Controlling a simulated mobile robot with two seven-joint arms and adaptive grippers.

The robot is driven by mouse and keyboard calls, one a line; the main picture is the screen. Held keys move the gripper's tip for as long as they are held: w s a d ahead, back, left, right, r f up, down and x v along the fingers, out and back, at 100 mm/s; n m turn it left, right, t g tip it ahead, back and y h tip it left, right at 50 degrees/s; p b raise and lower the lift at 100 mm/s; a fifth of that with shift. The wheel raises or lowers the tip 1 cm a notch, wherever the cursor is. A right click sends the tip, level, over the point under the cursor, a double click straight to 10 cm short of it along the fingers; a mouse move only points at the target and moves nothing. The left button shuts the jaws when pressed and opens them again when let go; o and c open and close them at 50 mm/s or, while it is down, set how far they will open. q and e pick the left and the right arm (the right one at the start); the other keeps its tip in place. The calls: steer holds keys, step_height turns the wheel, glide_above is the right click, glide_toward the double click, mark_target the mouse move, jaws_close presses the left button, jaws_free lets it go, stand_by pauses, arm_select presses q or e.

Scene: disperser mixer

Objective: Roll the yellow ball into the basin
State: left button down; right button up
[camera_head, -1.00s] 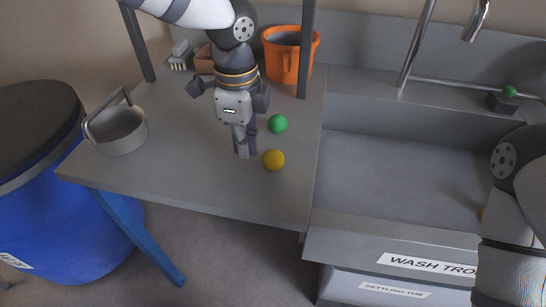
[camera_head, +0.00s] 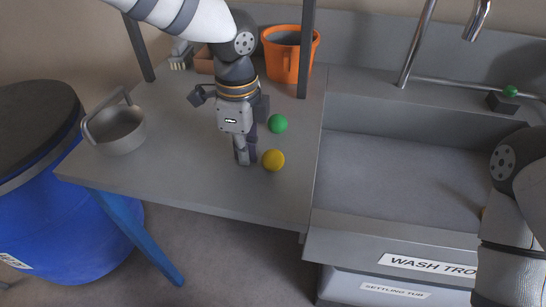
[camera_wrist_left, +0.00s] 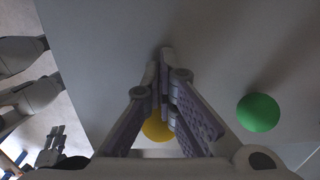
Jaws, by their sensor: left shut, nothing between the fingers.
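The yellow ball (camera_head: 273,160) rests on the grey table (camera_head: 200,185), near its right side. It also shows in the left wrist view (camera_wrist_left: 157,127), partly hidden behind my fingers. The basin, a grey wash trough (camera_head: 400,175), lies to the right of the table and is sunk below its rim. My left gripper (camera_head: 245,160) points down, shut and empty, just left of the yellow ball. I cannot tell whether it touches the ball. My right arm shows at the right edge, but its gripper is out of view.
A green ball (camera_head: 278,123) lies just behind the yellow one. An orange bucket (camera_head: 290,55) and a dark post (camera_head: 307,50) stand at the back. A grey pot (camera_head: 118,135) with a handle sits at the left. A tap (camera_head: 420,40) rises behind the trough.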

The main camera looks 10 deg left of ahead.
mark_target(310, 174)
arm_select(q)
steer(key=shift+f, duration=0.2)
steer(key=shift+s+d, duration=0.1)
steer(key=shift+d, duration=2.65)
steer(key=shift+s+d+b, duration=0.1)
steer(key=shift+d+b, duration=0.2)
steer(key=shift+d, duration=3.35)
arm_select(e)
steer(key=shift+s+f, duration=0.35)
